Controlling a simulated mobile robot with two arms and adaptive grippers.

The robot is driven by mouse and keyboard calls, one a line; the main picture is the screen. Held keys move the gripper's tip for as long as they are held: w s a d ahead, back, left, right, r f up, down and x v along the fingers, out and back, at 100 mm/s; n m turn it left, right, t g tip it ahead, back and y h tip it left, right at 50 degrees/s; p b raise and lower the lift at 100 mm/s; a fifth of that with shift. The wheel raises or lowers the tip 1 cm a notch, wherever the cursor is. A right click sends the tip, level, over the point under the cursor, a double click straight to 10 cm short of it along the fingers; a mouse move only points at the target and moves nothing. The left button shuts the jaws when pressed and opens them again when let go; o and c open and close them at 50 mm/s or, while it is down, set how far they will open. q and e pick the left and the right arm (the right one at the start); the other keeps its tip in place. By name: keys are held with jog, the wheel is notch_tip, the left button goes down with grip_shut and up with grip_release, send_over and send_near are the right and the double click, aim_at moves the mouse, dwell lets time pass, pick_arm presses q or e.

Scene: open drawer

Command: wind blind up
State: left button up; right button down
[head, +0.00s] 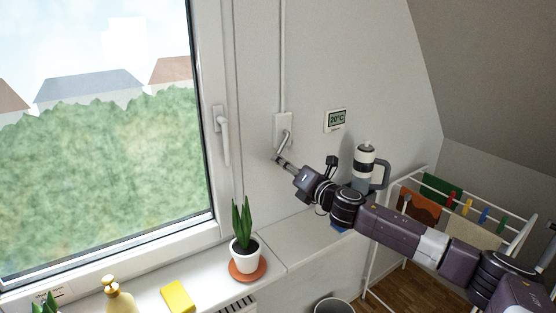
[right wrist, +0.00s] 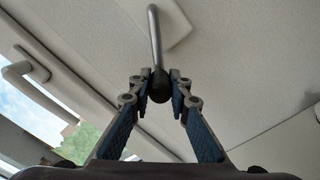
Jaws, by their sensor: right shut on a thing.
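The blind winder is a white wall box (head: 283,126) with a thin grey crank (head: 286,141) hanging from it, right of the window. A pale strap or rod (head: 283,55) runs up the wall above the box. My right gripper (head: 279,160) is at the lower end of the crank. In the right wrist view, the crank arm (right wrist: 155,35) ends in a dark knob (right wrist: 159,86), and my right gripper (right wrist: 160,88) is shut on this knob between its fingertips. The blind itself does not show; the window glass (head: 100,130) is uncovered. My left gripper is not in view.
A potted plant (head: 244,256), a yellow sponge-like block (head: 178,297) and a pump bottle (head: 118,297) stand on the sill. A white-and-black bottle (head: 364,160) and a drying rack (head: 385,215) are to the right. The window handle (head: 223,135) juts out left of the crank.

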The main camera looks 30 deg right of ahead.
jog(key=shift+w+d+f+n, duration=0.1)
jog(key=shift+d+f+n, duration=0.25)
jog(key=shift+d+n, duration=0.6)
jog(key=shift+d+f+n, duration=0.3)
jog(key=shift+d+n, duration=0.2)
jog(key=shift+n, duration=0.9)
jog(key=shift+w+d+f+n, duration=0.1)
jog(key=shift+d+f+n, duration=0.25)
jog(key=shift+d+n, duration=0.6)
jog(key=shift+a, duration=0.15)
jog(key=c, duration=2)
grip_release()
jog(key=shift+c, duration=0.2)
jog(key=shift+o, duration=1.2)
jog(key=shift+r, duration=0.15)
jog(key=shift+s, duration=0.1)
jog(key=s+d, duration=0.1)
jog(key=s, duration=1)
jog(key=shift+s, duration=0.4)
